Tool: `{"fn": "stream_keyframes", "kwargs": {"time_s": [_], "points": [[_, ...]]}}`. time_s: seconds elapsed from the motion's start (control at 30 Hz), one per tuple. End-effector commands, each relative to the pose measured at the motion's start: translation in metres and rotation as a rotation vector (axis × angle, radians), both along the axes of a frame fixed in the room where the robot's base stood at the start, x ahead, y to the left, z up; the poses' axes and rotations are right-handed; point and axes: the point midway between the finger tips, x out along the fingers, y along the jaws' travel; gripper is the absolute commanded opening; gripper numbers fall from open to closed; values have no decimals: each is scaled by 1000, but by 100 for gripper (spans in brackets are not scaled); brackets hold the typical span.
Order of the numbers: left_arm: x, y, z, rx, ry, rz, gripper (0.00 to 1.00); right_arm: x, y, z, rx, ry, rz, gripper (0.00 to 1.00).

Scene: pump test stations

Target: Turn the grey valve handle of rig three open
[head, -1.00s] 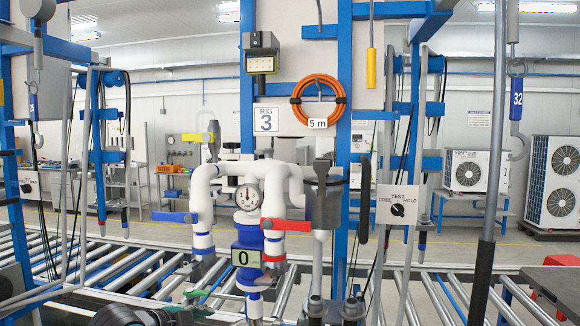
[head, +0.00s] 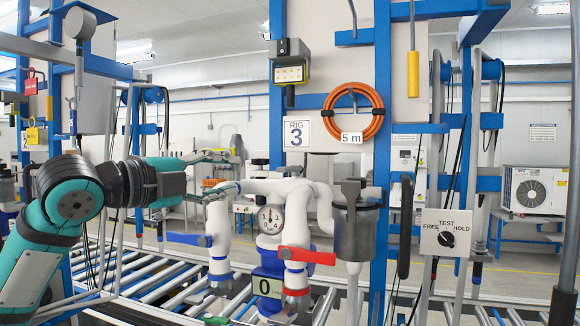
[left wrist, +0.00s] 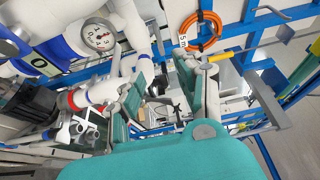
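Rig three's white pipework (head: 325,215) has a gauge (head: 270,219), a red lever (head: 305,255) and a blue lever (head: 190,239). The gauge also shows in the left wrist view (left wrist: 98,37). My left gripper (head: 238,171) is open, its fingers pointing right at the upper left bend of the pipework. I cannot tell whether it touches the pipe. In the left wrist view my left gripper's fingers (left wrist: 168,98) stand apart. I cannot single out a grey valve handle with certainty; the gripper covers part of that area. My right gripper is out of view.
A grey jug-like vessel (head: 358,222) stands right of the pipes. A test switch box (head: 447,234) is farther right. Roller conveyors (head: 160,277) run behind.

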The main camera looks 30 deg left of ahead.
Motion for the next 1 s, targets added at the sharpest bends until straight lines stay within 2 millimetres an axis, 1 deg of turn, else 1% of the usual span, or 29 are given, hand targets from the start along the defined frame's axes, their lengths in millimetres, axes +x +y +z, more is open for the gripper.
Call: {"fn": "stream_keyframes", "kwargs": {"time_s": [0.03, 0.13, 0.23, 0.37, 0.5, 0.6, 0.7, 0.8, 1.0], "points": [[9, -2, 6, 0, 4, -3, 36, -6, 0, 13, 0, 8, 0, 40], [30, -5, 8, -4, 3, -4, 36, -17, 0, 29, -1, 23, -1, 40], [53, -9, 8, -7, 2, -5, 36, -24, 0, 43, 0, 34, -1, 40], [81, -14, 7, -8, 1, -6, 36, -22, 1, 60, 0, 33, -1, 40], [110, -18, 5, -7, 2, -4, 36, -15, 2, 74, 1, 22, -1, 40], [127, -22, 5, -5, 1, -5, 36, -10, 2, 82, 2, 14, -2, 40], [141, -23, 3, -5, 2, -3, 36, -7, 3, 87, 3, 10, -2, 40], [149, -24, 2, -3, 1, -1, 36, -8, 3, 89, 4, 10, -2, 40], [154, -25, 0, 0, 1, -2, 36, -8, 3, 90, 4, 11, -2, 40]]}}
